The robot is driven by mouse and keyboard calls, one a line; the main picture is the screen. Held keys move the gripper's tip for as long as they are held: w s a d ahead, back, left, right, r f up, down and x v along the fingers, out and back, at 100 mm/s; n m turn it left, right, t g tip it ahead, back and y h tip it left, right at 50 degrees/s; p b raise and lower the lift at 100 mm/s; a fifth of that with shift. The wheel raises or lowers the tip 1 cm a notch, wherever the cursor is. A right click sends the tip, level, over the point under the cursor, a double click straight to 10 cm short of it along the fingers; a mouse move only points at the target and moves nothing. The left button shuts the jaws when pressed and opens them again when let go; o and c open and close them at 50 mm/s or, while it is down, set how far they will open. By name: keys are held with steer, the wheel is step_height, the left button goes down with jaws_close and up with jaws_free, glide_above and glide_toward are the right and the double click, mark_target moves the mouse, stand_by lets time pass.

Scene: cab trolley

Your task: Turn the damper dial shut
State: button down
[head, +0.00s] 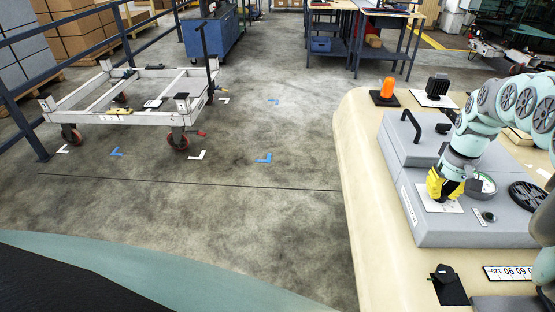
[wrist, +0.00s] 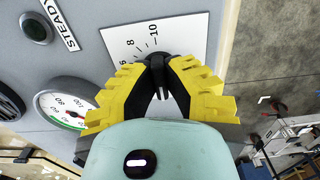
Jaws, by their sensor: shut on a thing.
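The damper dial's black knob (wrist: 155,62) shows between my fingertips in the wrist view. It sits on a white scale plate (wrist: 125,38) with the numbers 6, 8 and 10 visible. My gripper (wrist: 157,66), with yellow ridged fingers, is shut on the knob. In the head view my gripper (head: 441,191) points down onto the white plate (head: 432,206) on the grey console (head: 460,233), and the knob is hidden by the fingers. The knob's pointer and the lower end of the scale are too covered to read.
A round gauge (wrist: 65,108) is close to my gripper on the console. A black button (wrist: 35,29) and a STEADY label (wrist: 62,22) are nearby. A black handle (head: 428,124) stands up behind my gripper. An orange beacon (head: 387,89) is at the back.

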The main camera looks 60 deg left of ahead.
mark_target(443, 190)
stand_by(0.3)
steer(key=c, duration=1)
jaws_free()
step_height(443, 190, up, 12)
steer(key=shift+a, duration=0.1)
